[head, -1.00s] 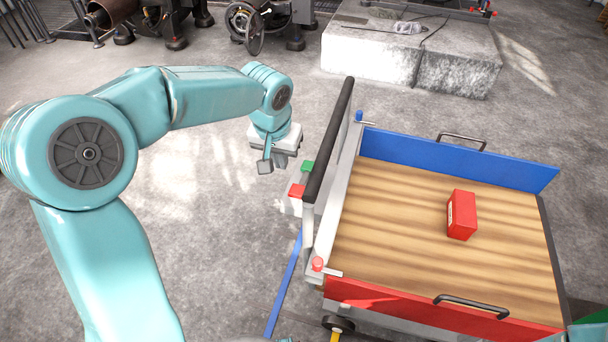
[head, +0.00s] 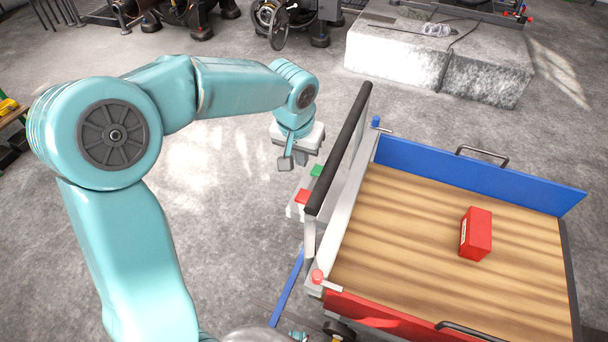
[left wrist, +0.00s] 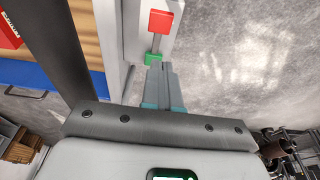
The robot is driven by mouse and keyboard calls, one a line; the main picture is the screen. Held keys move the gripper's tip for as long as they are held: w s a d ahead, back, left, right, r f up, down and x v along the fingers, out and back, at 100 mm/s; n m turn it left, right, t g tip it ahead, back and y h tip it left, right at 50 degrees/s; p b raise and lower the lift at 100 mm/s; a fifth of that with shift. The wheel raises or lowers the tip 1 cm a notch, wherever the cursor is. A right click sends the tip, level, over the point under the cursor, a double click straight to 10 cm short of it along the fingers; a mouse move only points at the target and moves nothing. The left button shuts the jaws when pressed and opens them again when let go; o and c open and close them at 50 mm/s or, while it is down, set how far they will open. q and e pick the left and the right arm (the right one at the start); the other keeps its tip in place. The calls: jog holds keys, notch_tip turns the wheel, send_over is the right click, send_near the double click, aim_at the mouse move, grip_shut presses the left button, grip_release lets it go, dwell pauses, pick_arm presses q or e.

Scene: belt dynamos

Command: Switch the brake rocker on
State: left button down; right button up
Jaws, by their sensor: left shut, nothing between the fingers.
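The brake rocker has a green end (head: 317,170) and a red end (head: 303,196) and sits beside the cart's handle end. In the left wrist view its red pad (left wrist: 161,21) is farther off and its green pad (left wrist: 152,59) is nearer, with a grey bar between them. My left gripper (left wrist: 163,68) is shut and empty, its fingertips close to the green pad. I cannot tell whether they touch it. In the head view my left gripper (head: 299,158) hangs just beyond the green end. Which end is pressed down is not clear. My right gripper is not in view.
The cart has a wooden deck (head: 400,225), a blue far board (head: 480,175), a red near board (head: 380,312) and a black handle bar (head: 338,148). A red box (head: 475,233) lies on the deck. A stone block (head: 430,65) stands behind.

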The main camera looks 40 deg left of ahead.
pick_arm(q)
send_near(305, 195)
jog(key=b+x, duration=0.1)
jog(key=x, duration=0.4)
jog(key=shift+w+a+f, duration=0.1)
jog(key=shift+w, duration=0.1)
jog(key=shift+f, duration=0.5)
jog(key=shift+s, duration=0.1)
